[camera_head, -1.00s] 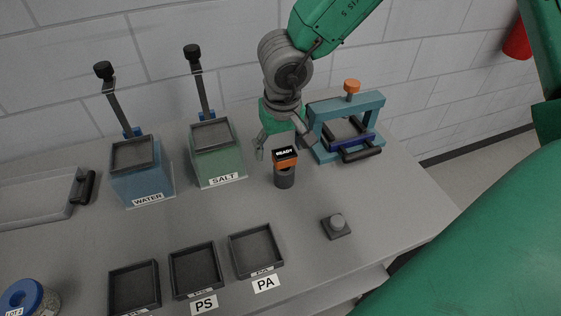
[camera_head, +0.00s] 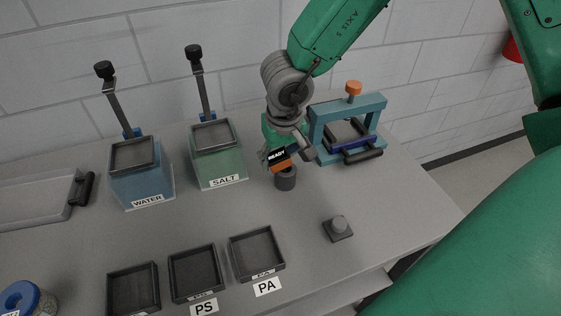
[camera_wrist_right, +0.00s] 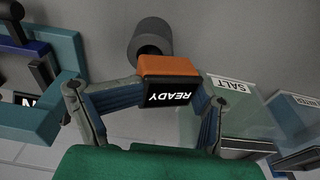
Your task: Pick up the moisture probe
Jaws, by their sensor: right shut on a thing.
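The moisture probe (camera_head: 281,163) has an orange body and a black display reading READY. It is tilted over a grey cylindrical holder (camera_head: 286,182) on the bench. My right gripper (camera_head: 284,155) is shut on the probe, with one finger on each side of it. In the right wrist view the probe (camera_wrist_right: 170,80) sits between the fingers, and the dark mouth of the holder (camera_wrist_right: 153,30) shows partly behind it. I cannot tell whether the probe's lower end is still inside the holder. My left gripper is not in view.
A teal press frame (camera_head: 317,125) with an orange knob stands close right of the gripper. The SALT bin (camera_head: 219,166) and WATER bin (camera_head: 143,183) stand left. Black trays (camera_head: 257,254) line the front. A small grey button block (camera_head: 338,229) sits front right.

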